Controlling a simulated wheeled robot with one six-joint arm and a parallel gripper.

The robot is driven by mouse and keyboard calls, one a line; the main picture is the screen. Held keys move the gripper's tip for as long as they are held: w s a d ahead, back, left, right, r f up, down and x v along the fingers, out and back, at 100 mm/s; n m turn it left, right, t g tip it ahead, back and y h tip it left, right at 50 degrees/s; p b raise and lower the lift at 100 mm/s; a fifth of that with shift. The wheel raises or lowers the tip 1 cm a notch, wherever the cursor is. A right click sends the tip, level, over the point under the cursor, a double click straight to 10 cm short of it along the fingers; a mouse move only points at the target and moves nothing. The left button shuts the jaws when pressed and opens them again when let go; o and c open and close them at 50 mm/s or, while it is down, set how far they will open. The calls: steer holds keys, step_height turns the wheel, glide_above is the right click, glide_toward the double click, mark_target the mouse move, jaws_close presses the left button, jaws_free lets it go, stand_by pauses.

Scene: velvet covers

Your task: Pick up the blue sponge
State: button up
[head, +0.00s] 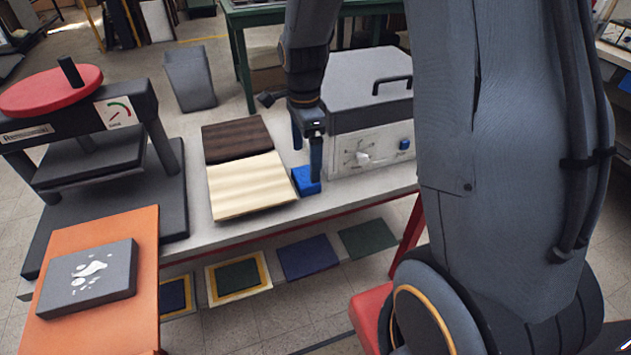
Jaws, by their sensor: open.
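The blue sponge (307,182) is a small bright blue block on the grey workbench, between the cream board and the white-fronted box. My gripper (307,158) points down at the sponge from above. Its fingers are dark blue and spread apart. The nearer finger comes down in front of or onto the sponge's upper edge; I cannot tell whether it touches. The farther finger is behind, to the left. The sponge's far top edge is partly hidden by the near finger.
A grey box (368,128) with a dark handle and a knob stands just right of the sponge. A cream board (247,186) and a dark brown board (236,138) lie to the left. A press with a red wheel (50,90) stands far left. An orange panel (105,245) holds a grey block.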

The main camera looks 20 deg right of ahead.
mark_target(308, 175)
steer(key=shift+w+d+f+p, duration=0.15)
steer(key=shift+f+p, duration=0.15)
steer(key=shift+f, duration=1.65)
steer(key=shift+w+d+f+p, duration=0.15)
steer(key=shift+f+p, duration=0.1)
steer(key=shift+f, duration=1.65)
steer(key=shift+c, duration=0.2)
steer(key=c, duration=1.2)
steer(key=shift+o, duration=0.2)
steer(key=shift+r, duration=0.1)
step_height(308, 175, up, 10)
steer(key=shift+b, duration=0.45)
